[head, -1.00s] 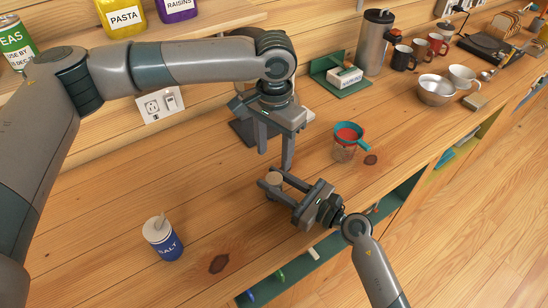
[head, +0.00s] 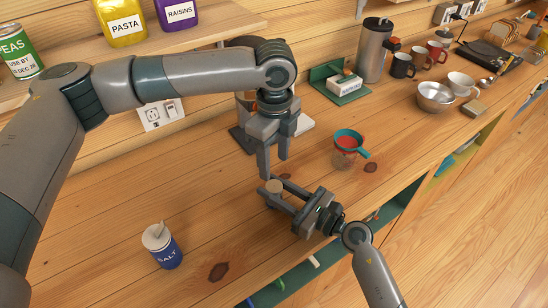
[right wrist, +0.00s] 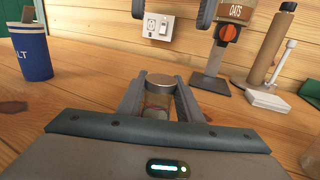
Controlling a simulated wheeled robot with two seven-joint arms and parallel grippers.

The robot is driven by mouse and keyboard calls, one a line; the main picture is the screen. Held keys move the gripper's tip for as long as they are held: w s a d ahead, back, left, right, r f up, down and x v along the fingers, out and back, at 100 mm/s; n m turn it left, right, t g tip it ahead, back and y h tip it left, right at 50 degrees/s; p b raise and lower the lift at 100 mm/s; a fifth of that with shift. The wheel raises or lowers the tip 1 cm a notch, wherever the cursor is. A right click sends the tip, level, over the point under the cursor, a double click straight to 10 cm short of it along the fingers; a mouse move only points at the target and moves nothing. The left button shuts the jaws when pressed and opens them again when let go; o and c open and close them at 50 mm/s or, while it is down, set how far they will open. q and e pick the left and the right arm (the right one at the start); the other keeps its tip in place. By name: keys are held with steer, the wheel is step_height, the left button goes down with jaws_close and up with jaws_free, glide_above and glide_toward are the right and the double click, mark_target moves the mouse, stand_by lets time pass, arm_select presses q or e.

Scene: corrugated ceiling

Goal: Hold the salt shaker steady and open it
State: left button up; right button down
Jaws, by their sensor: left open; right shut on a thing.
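The salt shaker is a small clear jar (right wrist: 158,103) with a round metal lid (right wrist: 160,79), upright over the counter. Its lid also shows in the head view (head: 273,186). My right gripper (head: 280,193) is shut on its body, with one finger on each side in the right wrist view (right wrist: 160,100). My left gripper (head: 273,168) points down just above the lid, open and empty. In the right wrist view its two fingertips hang at the top edge, apart from the lid. The shaker's lower part is hidden by my right gripper.
A blue SALT canister (head: 167,254) stands on the counter at left. A jar with a teal strainer (head: 346,148) stands to the right of the grippers. An OATS container (right wrist: 231,12) on a dark stand is behind. The counter's front edge is close to my right arm.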

mark_target(274, 186)
arm_select(q)
steer(key=m, duration=1.7)
steer(key=shift+m, duration=0.4)
steer(key=shift+f, duration=0.1)
steer(key=shift+f, duration=3.9)
